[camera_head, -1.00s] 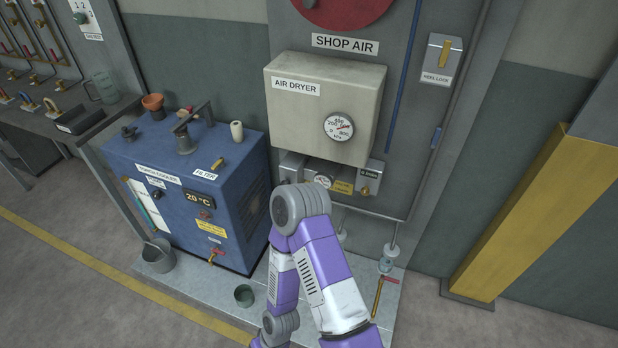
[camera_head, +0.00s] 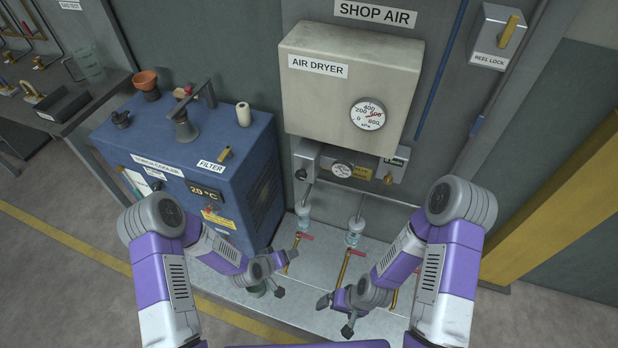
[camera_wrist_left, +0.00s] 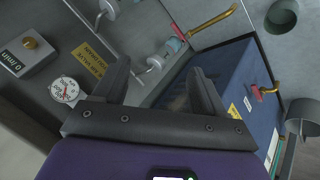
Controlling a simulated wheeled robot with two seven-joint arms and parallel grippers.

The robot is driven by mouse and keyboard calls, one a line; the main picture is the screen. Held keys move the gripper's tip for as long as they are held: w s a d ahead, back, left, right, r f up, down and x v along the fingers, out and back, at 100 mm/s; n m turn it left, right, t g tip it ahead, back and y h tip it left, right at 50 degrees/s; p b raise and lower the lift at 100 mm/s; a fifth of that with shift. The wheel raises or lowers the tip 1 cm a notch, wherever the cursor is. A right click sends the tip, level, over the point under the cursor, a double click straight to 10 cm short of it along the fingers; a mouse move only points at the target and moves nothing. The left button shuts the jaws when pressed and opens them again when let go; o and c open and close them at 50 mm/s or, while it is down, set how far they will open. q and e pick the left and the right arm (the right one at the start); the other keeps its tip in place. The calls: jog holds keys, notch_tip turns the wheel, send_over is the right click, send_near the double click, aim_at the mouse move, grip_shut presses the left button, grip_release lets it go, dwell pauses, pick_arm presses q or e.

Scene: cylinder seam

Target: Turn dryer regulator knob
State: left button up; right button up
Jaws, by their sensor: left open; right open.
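The grey air dryer box (camera_head: 350,85) hangs on the wall panel with a large round gauge on it. I cannot read which is the regulator knob. My left gripper (camera_head: 288,265) is open and empty, below and apart from the knobs. My right gripper (camera_head: 335,316) is open and empty, lower and farther right.
A blue cooler cabinet (camera_head: 185,165) stands left of the dryer. Red-handled brass valves (camera_head: 290,255) rise near my grippers. A reel lock box (camera_head: 497,38) is at upper right, and a yellow post (camera_head: 550,200) stands at right.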

pick_arm(q)
jog(key=w+d+r+t+h+b, duration=0.1)
jog(key=w+t, duration=0.2)
jog(key=w, duration=0.3)
jog(key=w+d+r+t, duration=0.2)
jog(key=w, duration=0.4)
jog(key=n+t+b, duration=0.1)
jog(key=n+t, duration=0.1)
jog(key=t, duration=0.3)
send_near(300, 176)
jog(key=w, duration=0.2)
jog(key=shift+h, duration=0.4)
jog(key=shift+f+b+x, duration=0.15)
jog(key=shift+b+x, duration=0.4)
jog(key=shift+x, duration=1.25)
jog(key=shift+f+b+x, duration=0.15)
jog(key=shift+b+x, duration=0.4)
jog(key=shift+x, duration=1.25)
jog(key=c, duration=1.1)
jog(key=shift+o, duration=0.2)
jog(key=shift+d, duration=0.1)
jog(key=shift+m, duration=0.3)
